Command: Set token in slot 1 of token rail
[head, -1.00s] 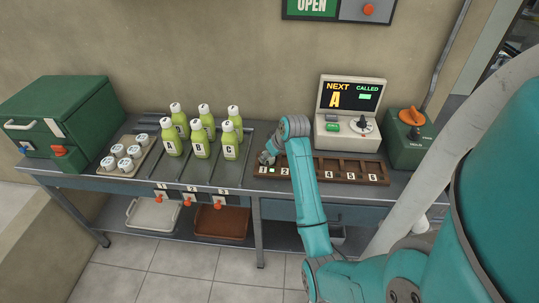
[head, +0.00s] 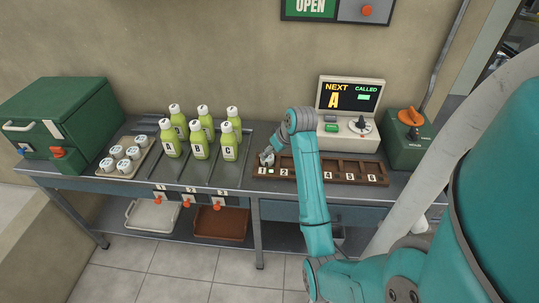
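The token rail (head: 345,166) is a long brown tray with numbered slots, lying along the front right of the bench. Slot 1 is at its left end, by the label "1" (head: 262,171). My gripper (head: 267,160) points down at that end, at or just above slot 1. It is small and partly seen side-on, so I cannot tell if its fingers are open or shut. A tiny pale patch (head: 272,170) shows between labels 1 and 2; I cannot tell whether it is a token. No token is clearly visible. My forearm covers the rail around slot 3.
A display console (head: 350,110) reading "NEXT A" and "CALLED" stands behind the rail, beside a green box with an orange knob (head: 410,117). Several green bottles (head: 199,139) stand in lanes to the left. Capped cups (head: 118,153) and a green cabinet (head: 62,122) are further left.

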